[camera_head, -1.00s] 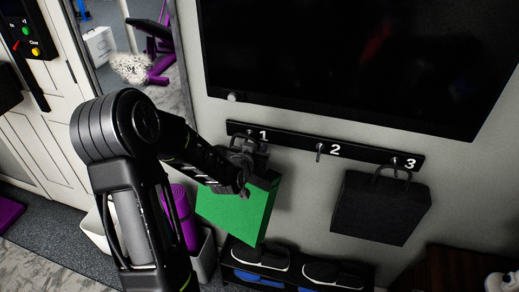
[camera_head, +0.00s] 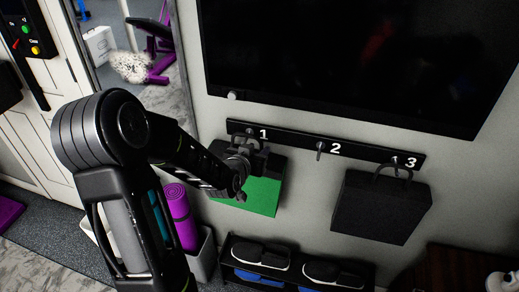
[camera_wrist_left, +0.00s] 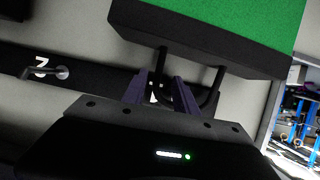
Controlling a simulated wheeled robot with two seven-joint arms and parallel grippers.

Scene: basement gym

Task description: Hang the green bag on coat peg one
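The green bag (camera_head: 262,194) has a bright green front and a black top and hangs against the wall below peg one. Coat peg one (camera_head: 250,132) is beside the number 1 on the black peg rail (camera_head: 290,142). My left gripper (camera_head: 240,190) is in front of the bag and hides part of it. In the left wrist view, the green bag (camera_wrist_left: 225,20) is at the top, and its black handle (camera_wrist_left: 213,98) loops down behind the gripper's fingers (camera_wrist_left: 162,82). Their grip on the handle is unclear, and they hide peg one. My right gripper is not in view.
A black bag (camera_head: 382,205) hangs on peg three, and peg two (camera_head: 319,150) is bare. A large dark screen (camera_head: 350,60) is above the rail. A shoe rack (camera_head: 300,268) stands below. A purple rolled mat (camera_head: 180,213) stands in a bin at lower left.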

